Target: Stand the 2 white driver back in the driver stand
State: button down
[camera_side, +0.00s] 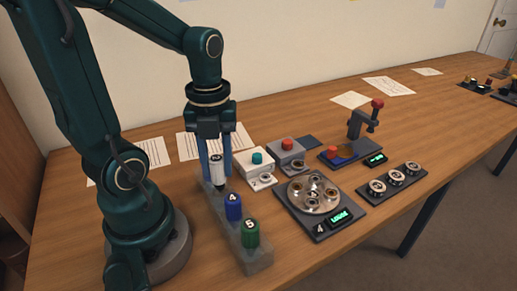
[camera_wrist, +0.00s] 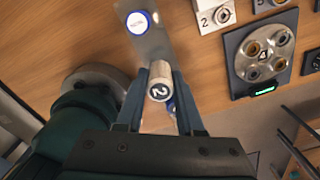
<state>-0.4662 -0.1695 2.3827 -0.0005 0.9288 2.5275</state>
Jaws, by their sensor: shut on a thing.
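The white driver, marked 2 (camera_side: 216,170), is upright between the fingers of my gripper (camera_side: 217,158), which is shut on it. Its dark lower end shows just at the grey driver stand (camera_side: 229,215), near the stand's far end; I cannot tell whether it is in a hole or above it. In the wrist view the white driver (camera_wrist: 161,84) shows its round 2 label between my fingertips (camera_wrist: 160,88).
A blue driver marked 4 (camera_side: 233,207) and a green driver marked 5 (camera_side: 250,233) stand in the nearer part of the stand. To the right are a white unit with a teal button (camera_side: 258,168), a grey unit with a red button (camera_side: 287,152) and a round lens plate (camera_side: 314,193).

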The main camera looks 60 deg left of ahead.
aim_at(219, 180)
jog(key=shift+f, duration=1.7)
jog(key=shift+f, duration=0.45)
grip_release()
dwell(0.5)
jog(key=shift+r, duration=3.5)
jog(key=shift+d, duration=0.1)
